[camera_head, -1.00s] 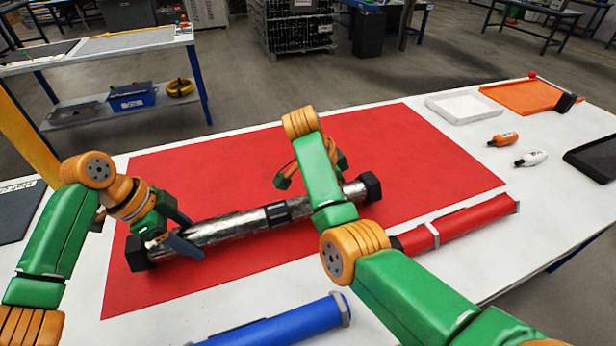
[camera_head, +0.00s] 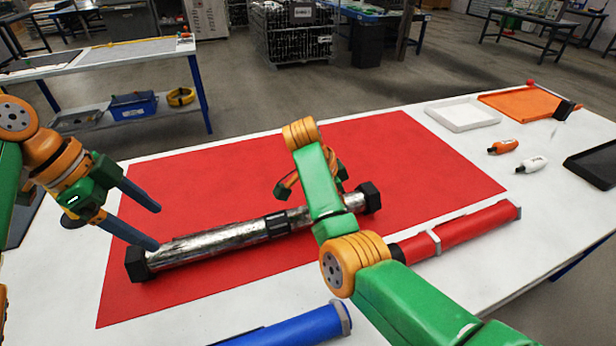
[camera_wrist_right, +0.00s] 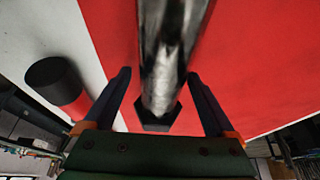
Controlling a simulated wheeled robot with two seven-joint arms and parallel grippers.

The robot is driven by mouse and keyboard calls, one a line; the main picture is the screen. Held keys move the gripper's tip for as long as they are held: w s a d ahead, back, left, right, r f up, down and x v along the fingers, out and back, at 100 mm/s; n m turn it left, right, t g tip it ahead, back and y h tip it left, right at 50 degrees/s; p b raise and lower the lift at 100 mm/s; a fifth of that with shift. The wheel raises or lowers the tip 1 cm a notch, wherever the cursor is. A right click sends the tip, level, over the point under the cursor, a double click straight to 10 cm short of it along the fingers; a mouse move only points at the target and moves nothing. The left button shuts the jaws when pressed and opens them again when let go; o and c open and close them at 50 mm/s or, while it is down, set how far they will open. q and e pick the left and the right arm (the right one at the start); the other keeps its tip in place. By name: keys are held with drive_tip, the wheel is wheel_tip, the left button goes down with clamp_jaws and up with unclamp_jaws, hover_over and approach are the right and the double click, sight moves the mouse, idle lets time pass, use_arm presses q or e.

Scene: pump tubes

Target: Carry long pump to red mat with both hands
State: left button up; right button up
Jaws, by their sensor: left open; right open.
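The long pump (camera_head: 215,241) is a silvery tube with black hex ends and a black middle band. It lies on the red mat (camera_head: 410,155), tilted slightly up to the right in the head view. My right gripper is open. In the right wrist view its fingers (camera_wrist_right: 160,95) stand on either side of the pump (camera_wrist_right: 168,60), near a black hex end. In the head view my right arm hides part of the pump and most of the right gripper.
A red tube (camera_head: 470,229) lies on the white table along the mat's front right edge. A blue tube (camera_head: 295,328) lies at the front. A white tray (camera_head: 462,114), an orange tray (camera_head: 520,101), an orange bottle (camera_head: 503,146) and a white bottle (camera_head: 531,165) sit on the right.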

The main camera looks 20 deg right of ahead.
use_arm(q)
drive_tip(key=shift+a+r, duration=0.15)
drive_tip(key=shift+r, duration=0.25)
use_arm(e)
drive_tip(key=v, duration=1.2)
